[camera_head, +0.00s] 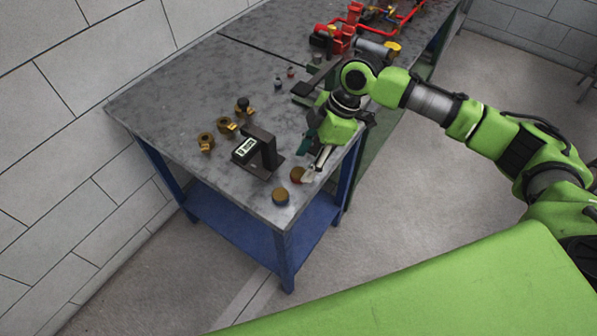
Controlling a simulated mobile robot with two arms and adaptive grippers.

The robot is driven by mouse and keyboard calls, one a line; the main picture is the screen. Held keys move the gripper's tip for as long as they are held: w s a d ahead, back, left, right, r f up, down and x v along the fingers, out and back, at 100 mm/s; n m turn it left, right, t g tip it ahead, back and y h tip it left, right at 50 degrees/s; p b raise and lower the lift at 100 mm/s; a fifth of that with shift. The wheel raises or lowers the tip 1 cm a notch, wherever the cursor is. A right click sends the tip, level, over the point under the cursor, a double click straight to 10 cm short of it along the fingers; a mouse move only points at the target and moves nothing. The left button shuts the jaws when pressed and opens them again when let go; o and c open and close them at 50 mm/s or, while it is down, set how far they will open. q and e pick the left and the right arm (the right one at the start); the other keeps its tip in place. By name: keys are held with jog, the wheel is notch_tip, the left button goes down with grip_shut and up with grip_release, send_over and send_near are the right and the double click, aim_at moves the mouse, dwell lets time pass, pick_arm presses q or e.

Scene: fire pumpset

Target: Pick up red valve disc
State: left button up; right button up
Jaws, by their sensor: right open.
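A reddish-brown disc (296,174), which looks like the red valve disc, lies on the grey tabletop near its front edge. My right gripper (312,173) points down at the table just right of this disc. Its fingertips are very close to the disc; I cannot tell whether they touch it. The gripper is open and holds nothing that I can see. A second round piece (280,196), brownish on top with a grey side, stands nearer the table's front corner. My left gripper is out of view.
A black stand with a small display (246,150) is left of the disc. Several brass fittings (206,142) sit farther left. Red pipework (341,38) and small parts occupy the far end of the blue-legged workbench (160,100). Its left top is mostly clear.

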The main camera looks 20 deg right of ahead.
aim_at(298, 172)
jog(key=x, duration=0.3)
jog(key=shift+a+f+p, duration=0.1)
jog(key=shift+f+p, duration=0.1)
jog(key=shift+p, duration=0.15)
jog(key=shift+f, duration=0.1)
jog(key=c, duration=1.4)
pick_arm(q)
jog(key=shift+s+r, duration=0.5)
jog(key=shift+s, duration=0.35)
pick_arm(e)
jog(key=shift+o, duration=0.2)
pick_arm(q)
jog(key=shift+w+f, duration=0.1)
pick_arm(e)
jog(key=shift+w, duration=0.1)
